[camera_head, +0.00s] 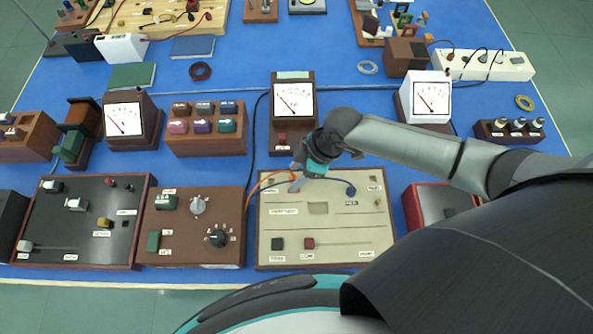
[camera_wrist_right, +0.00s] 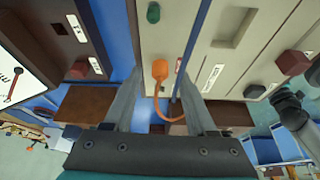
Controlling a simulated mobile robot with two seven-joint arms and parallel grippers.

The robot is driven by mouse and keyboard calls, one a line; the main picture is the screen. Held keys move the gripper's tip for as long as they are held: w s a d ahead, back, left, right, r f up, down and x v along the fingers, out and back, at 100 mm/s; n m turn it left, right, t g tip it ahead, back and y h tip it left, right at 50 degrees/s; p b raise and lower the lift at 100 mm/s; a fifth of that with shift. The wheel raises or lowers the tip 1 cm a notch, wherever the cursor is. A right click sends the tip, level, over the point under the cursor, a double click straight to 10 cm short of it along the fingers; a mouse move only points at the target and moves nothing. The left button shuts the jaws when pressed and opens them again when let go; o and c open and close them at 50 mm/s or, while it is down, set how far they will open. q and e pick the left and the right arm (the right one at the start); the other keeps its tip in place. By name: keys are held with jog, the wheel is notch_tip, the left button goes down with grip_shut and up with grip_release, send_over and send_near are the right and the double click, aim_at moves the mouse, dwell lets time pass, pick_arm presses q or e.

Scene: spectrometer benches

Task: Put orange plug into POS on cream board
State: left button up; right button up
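The cream board (camera_head: 335,228) lies at the front middle of the blue bench. My right gripper (camera_head: 297,180) is over its back left part. In the right wrist view, the right gripper (camera_wrist_right: 159,78) is open, with its fingers well apart. The orange plug (camera_wrist_right: 160,69) shows between the fingertips, touching neither finger as far as I can see. Its orange cable curves back between the fingers; the cable also shows in the head view (camera_head: 263,181). I cannot read which mark on the board is POS. My left gripper is out of view.
A brown knob board (camera_head: 195,220) stands left of the cream board, and a red-faced box (camera_head: 432,203) stands to its right. A meter (camera_head: 294,100) stands behind it. A blue cable end (camera_head: 350,189) and a red block (camera_head: 309,243) are on the board.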

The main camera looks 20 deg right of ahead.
jog(key=shift+d+r, duration=0.2)
jog(key=shift+r, duration=0.3)
jog(key=p+v, duration=0.2)
jog(key=v, duration=1.2)
jog(key=shift+s, duration=0.1)
